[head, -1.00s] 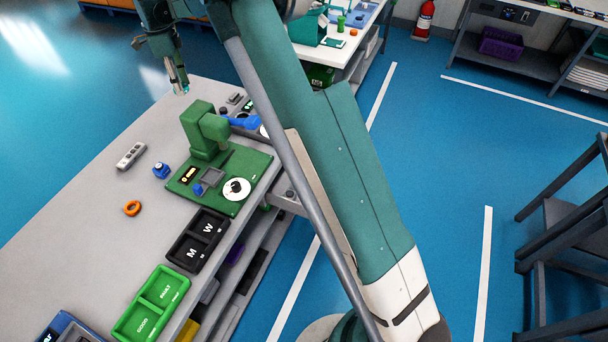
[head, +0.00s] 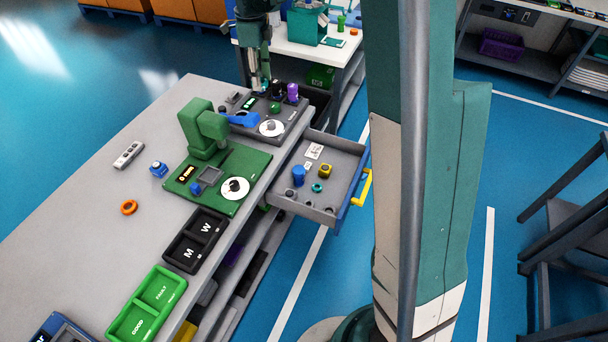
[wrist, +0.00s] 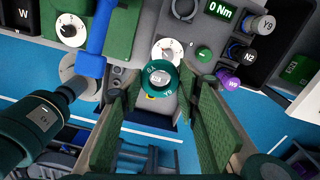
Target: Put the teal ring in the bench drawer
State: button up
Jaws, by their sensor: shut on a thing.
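My gripper (head: 263,90) is high over the back of the bench, pointing down. In the wrist view, its two green-padded fingers (wrist: 162,88) are shut on the teal ring (wrist: 158,66), a round piece with small markings. At the fingertips in the head view the ring is too small to make out well. The bench drawer (head: 328,218) stands open at the bench's right side, with a blue front and yellow handle (head: 361,188). It holds a blue cylinder (head: 298,175), a yellow piece (head: 325,171), a small teal ring-shaped piece (head: 317,188) and a white card.
A green machine (head: 208,130) stands beside the drawer. Behind it is a grey station with a white dial (head: 271,128) and a purple cylinder (head: 292,92). An orange ring (head: 129,207), a blue piece (head: 158,169) and trays (head: 147,304) lie on the bench. The drawer's middle has bare floor.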

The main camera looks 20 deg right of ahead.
jog(key=s+d+f+m+b, duration=0.1)
jog(key=s+d+m+b, duration=0.15)
jog(key=s+d, duration=1.15)
jog(key=m, duration=0.3)
send_over(336, 196)
notch_tip(336, 196, down, 5)
notch_tip(336, 196, down, 15)
jog(key=shift+f, duration=0.15)
notch_tip(336, 196, down, 14)
jog(key=b, duration=0.4)
jog(key=shift+f, duration=0.1)
dwell(0.4)
jog(key=shift+f+b, duration=0.65)
jog(key=shift+f, duration=1.2)
jog(key=shift+f, duration=0.15)
